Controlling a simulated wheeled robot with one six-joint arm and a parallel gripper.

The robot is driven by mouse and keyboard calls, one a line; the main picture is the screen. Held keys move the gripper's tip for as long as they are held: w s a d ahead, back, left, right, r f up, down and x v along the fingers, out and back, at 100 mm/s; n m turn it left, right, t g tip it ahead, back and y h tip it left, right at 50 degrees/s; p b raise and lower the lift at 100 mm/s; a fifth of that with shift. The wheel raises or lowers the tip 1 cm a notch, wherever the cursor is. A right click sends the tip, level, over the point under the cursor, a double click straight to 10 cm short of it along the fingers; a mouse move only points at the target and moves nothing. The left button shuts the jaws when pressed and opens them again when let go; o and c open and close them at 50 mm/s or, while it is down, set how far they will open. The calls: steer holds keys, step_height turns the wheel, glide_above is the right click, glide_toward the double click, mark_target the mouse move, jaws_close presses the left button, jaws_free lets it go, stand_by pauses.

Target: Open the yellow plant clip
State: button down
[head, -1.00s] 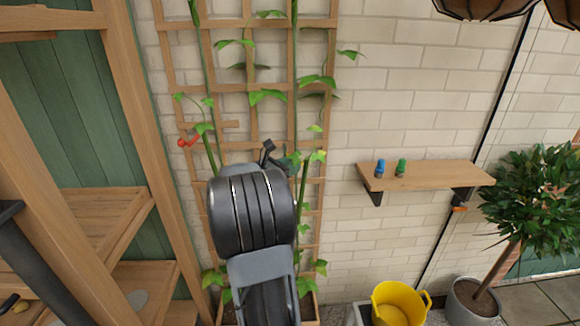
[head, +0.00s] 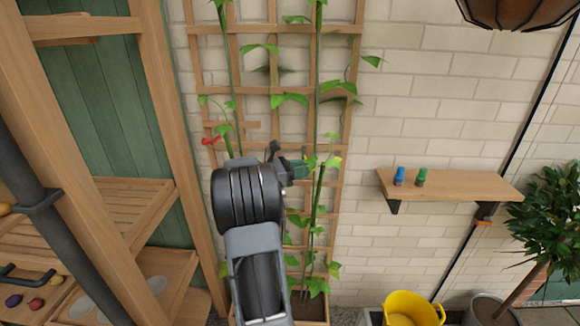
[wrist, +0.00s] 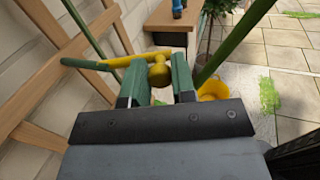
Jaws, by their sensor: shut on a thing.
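The yellow plant clip (wrist: 159,73) shows in the wrist view as a rounded yellow part between my gripper's two green fingers. A yellow bar (wrist: 118,62) with a green end runs left from it, across a green stem (wrist: 84,30). My gripper (wrist: 157,82) is shut on the yellow part. In the head view my gripper (head: 299,168) is at the right-hand plant stem on the trellis. The clip's jaws are too unclear to tell open from shut.
The wooden trellis (head: 273,89) with climbing plants stands against the brick wall. A red clip (head: 210,141) is on the left stem. A shelf (head: 460,187) at right holds blue and green clips. A yellow bucket (head: 412,306) stands below. Wooden shelving (head: 158,110) is at left.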

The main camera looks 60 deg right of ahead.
steer(key=c, duration=0.9)
jaws_free()
steer(key=shift+c, duration=0.2)
steer(key=b+v, duration=0.2)
steer(key=v, duration=1.1)
steer(key=shift+w+a+b, duration=0.25)
steer(key=shift+w+b, duration=0.05)
steer(key=shift+w, duration=0.05)
steer(key=shift+c, duration=0.4)
